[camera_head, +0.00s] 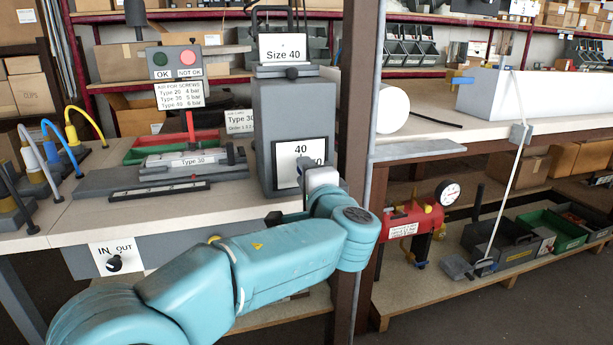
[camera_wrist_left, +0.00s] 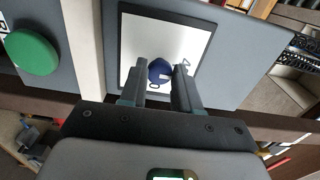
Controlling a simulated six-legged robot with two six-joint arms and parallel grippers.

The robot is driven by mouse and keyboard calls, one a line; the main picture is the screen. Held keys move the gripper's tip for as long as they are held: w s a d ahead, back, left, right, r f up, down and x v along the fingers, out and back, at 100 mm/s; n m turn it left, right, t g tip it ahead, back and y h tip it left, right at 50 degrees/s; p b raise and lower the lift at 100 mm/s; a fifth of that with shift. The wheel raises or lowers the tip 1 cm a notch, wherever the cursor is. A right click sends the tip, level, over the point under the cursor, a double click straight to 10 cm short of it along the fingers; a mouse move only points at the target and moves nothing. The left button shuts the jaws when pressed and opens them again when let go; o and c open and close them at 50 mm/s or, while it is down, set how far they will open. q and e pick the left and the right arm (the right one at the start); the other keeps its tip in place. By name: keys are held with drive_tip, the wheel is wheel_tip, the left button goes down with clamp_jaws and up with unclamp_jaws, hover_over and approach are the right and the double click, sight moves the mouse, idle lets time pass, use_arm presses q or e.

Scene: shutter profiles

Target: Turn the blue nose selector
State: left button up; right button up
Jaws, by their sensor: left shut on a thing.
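The blue nose selector (camera_wrist_left: 160,71) is a small round knob on a white plate (camera_wrist_left: 150,35) with a dark border. My left gripper (camera_wrist_left: 159,82) is shut on the selector, one finger on each side. In the head view my left gripper (camera_head: 310,183) is at the plate's lower right, and the selector is hidden there. My right gripper is not in view.
A brown post (camera_head: 356,120) stands close to the right of my left gripper. A red unit with a gauge (camera_head: 412,215) is beyond it. Left on the bench are a Type 30 fixture (camera_head: 190,160) and a green tray (camera_head: 150,152). The wrist view shows a green round button (camera_wrist_left: 32,53).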

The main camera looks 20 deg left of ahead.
use_arm(q)
drive_tip(key=o, duration=1)
drive_tip(key=p+v, duration=0.2)
drive_tip(key=v, duration=1.4)
drive_tip(key=shift+s+d, duration=0.1)
drive_tip(key=shift+s, duration=0.05)
